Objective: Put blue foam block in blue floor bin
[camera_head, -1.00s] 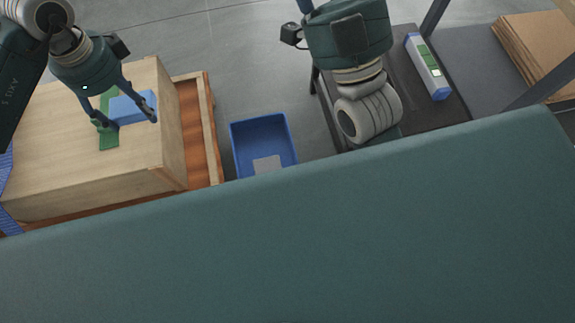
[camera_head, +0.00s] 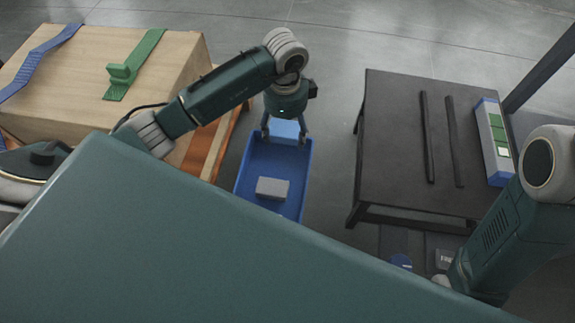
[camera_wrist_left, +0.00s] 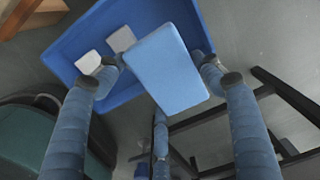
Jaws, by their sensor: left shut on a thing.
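The blue foam block (camera_head: 285,130) is a light blue slab held between the fingers of my left gripper (camera_head: 285,138). In the left wrist view the foam block (camera_wrist_left: 166,70) spans the gap between the fingertips of my left gripper (camera_wrist_left: 166,72). The blue floor bin (camera_head: 307,172) is an open box on the floor, below and around the gripper in the head view. The bin also shows behind the block in the wrist view (camera_wrist_left: 68,48). How high the block is above the bin is hard to tell. My right gripper is out of view.
A grey block (camera_head: 272,188) lies in the bin. A wooden box (camera_head: 60,95) with green and blue straps stands at left. A dark table (camera_head: 395,140) at right holds two black bars and a blue-grey device (camera_head: 494,140). Bare floor lies between bin and table.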

